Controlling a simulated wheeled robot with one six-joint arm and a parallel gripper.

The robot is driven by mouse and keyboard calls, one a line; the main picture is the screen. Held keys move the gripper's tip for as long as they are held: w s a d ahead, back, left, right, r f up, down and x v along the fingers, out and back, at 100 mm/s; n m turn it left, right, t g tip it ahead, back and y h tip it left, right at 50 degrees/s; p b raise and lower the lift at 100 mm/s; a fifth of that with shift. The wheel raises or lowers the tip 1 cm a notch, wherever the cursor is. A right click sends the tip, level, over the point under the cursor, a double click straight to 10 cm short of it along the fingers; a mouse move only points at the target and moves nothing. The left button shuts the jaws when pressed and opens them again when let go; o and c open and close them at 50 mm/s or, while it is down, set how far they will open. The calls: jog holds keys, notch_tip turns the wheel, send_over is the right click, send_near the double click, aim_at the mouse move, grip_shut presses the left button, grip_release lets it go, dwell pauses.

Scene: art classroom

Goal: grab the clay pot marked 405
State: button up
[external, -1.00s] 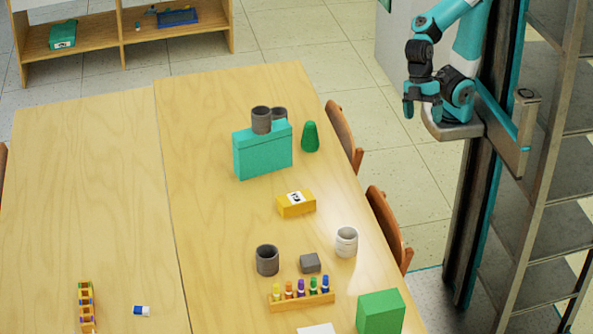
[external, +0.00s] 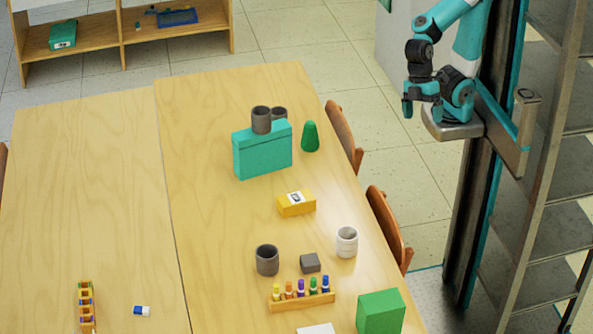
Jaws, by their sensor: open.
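Several pots stand on the table, and I cannot read 405 on any of them. Two dark grey pots, a nearer one (external: 261,120) and one partly hidden behind it (external: 280,113), show at the top of the teal box (external: 262,152). Another dark grey pot (external: 267,260) stands on the table left of a small grey block (external: 310,263). A white pot (external: 347,242) stands near the table's right edge. My gripper (external: 421,108) is open and empty, off the table to the upper right, well apart from all the pots.
A yellow box (external: 296,205) with a printed label, a green cone (external: 310,137), a rack of colored markers (external: 302,300) and a green box (external: 380,312) stand on the table (external: 210,210). Chairs (external: 343,137) line its right side. The table's left half is mostly clear.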

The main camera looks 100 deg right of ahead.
jog(key=m+t+h+b, duration=0.2)
jog(key=t+b, duration=0.4)
jog(key=b, duration=1.7)
send_over(260, 267)
jog(key=s+d, duration=0.3)
jog(key=s, duration=0.2)
notch_tip(260, 267, down, 28)
jog(key=shift+m, duration=0.3)
jog(key=shift+s+x, duration=0.15)
jog(key=shift+x, duration=1.4)
jog(key=shift+s+x, duration=0.15)
jog(key=shift+x, duration=1.4)
jog(key=shift+f, duration=0.1)
jog(key=c, duration=1.1)
